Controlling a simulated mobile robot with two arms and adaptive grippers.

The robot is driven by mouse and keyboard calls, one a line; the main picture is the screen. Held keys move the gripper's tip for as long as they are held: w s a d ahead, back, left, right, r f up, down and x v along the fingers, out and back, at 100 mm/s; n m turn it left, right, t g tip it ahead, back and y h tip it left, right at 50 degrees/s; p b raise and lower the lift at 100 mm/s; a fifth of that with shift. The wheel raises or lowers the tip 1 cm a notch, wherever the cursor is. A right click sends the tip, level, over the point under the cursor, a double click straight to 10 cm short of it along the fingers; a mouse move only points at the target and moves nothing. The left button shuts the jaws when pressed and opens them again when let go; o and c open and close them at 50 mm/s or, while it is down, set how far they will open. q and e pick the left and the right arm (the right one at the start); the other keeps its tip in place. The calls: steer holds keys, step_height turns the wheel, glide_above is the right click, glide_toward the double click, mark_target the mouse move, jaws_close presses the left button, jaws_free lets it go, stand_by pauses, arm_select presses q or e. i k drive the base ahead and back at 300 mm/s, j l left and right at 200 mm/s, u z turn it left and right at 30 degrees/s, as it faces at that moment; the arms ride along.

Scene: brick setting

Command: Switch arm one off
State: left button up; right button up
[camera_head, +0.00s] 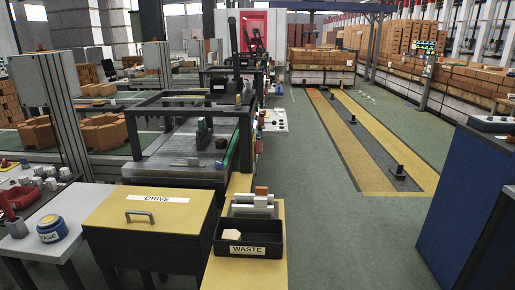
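Neither of my grippers is in the head view. No switch labelled for arm one can be read. A white control panel (273,120) with small knobs or buttons stands beyond the frame, right of centre; its markings are too small to read. A dark upright arm-like machine (236,62) rises behind the black frame. A lit panel (427,47) stands on a post at the far right.
A yellow-topped box marked DRIVE (150,215) and a black WASTE bin (249,240) stand in front. A black-framed workstation (180,150) is behind them. A blue cabinet (468,200) blocks the right. Grey-green floor (320,225) is open between, with low dark posts (399,171) on the yellow-edged strip.

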mark_target(258, 145)
steer(key=l+u, duration=0.3)
steer(key=l, duration=1.25)
steer(key=i+l+z, duration=0.25)
steer(key=i+l, duration=1.2)
steer(key=i+l+u, duration=0.15)
steer(key=i, duration=0.3)
steer(key=i+l+u, duration=0.15)
steer(key=i, duration=0.25)
steer(key=i+l+u, duration=0.15)
steer(key=i, duration=0.3)
steer(key=i+l+u, duration=0.15)
steer(key=i, duration=0.25)
steer(key=l, duration=0.1)
